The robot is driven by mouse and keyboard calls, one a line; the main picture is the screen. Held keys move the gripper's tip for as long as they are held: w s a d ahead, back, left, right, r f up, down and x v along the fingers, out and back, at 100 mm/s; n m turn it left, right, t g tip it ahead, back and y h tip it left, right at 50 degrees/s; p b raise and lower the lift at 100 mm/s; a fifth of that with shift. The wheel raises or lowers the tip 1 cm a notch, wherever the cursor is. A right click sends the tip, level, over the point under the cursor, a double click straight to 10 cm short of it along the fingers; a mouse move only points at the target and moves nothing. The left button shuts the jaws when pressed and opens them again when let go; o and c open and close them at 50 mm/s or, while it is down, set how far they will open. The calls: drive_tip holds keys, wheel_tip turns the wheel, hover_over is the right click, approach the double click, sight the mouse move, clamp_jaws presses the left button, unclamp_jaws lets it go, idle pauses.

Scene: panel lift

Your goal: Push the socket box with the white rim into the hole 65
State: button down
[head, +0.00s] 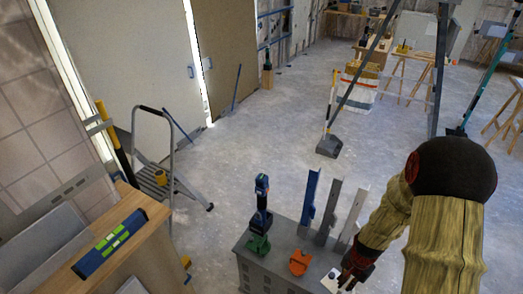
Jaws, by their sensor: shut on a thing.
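My gripper (345,283) is at the bottom of the head view, at the right front of a grey metal cabinet. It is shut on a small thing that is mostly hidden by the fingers. A small white piece with a dark spot (331,280) shows just left of the fingertips. It is too small and too cut off to tell whether it is the white rim of the socket box. No hole marked 65 can be made out in this view.
The grey cabinet (252,270) bears a blue drill (262,205), a green piece (259,244), an orange piece (299,262) and upright metal profiles (327,210). A wooden bench (150,212) with a level (110,243) stands left. A stepladder (165,170) stands behind.

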drive_tip(key=w+a+r+n, duration=0.4)
drive_tip(key=w+a+n, duration=0.1)
drive_tip(key=w+a, duration=0.2)
drive_tip(key=w+a+r+n, duration=0.4)
drive_tip(key=w+a+n, duration=0.1)
drive_tip(key=w+a, duration=0.2)
drive_tip(key=shift+w+a+r+n, duration=0.2)
drive_tip(key=shift+w+r+n, duration=0.2)
drive_tip(key=shift+w, duration=0.2)
drive_tip(key=shift+d, duration=0.1)
